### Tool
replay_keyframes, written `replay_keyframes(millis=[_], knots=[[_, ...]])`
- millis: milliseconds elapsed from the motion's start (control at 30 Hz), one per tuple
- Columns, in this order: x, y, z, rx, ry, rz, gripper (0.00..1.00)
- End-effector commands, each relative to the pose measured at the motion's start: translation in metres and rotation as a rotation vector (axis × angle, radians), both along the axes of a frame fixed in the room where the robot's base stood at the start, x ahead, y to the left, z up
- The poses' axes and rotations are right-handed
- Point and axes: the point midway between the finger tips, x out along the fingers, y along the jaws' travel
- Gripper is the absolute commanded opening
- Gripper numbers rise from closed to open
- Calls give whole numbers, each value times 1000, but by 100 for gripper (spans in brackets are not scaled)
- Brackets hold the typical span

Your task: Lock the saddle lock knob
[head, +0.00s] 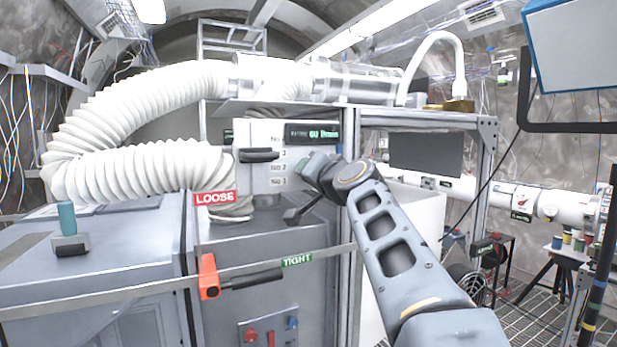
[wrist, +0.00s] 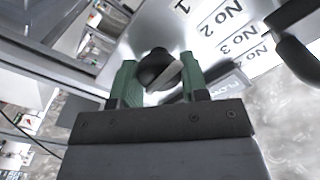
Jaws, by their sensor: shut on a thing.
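A dark round knob (wrist: 160,68) with a pale stripe across it sits between the green fingers of my gripper (wrist: 153,82) in the wrist view. The gripper is shut on it, one finger on each side. In the head view my gripper (head: 312,167) is at the right side of a pale panel (head: 262,133) with numbered labels, and my own arm hides the knob there. The wrist view shows labels No 2 and No 3 beside the knob. No marking showing whether this knob is locked can be read.
A black handle (head: 259,155) sticks out of the panel left of my gripper. A dark lever (head: 304,209) is below it. A white hose (head: 130,170) fills the left.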

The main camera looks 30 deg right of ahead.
Motion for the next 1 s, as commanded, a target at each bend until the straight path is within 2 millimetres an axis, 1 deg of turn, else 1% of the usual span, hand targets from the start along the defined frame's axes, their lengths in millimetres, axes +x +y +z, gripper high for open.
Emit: replay_keyframes(millis=[200,433,600,1000], knots=[[0,-1,1,143,-3,-1,17],[0,-1,1,242,-4,-1,17],[0,-1,1,280,-4,-1,17],[0,-1,1,294,-5,-1,17]])
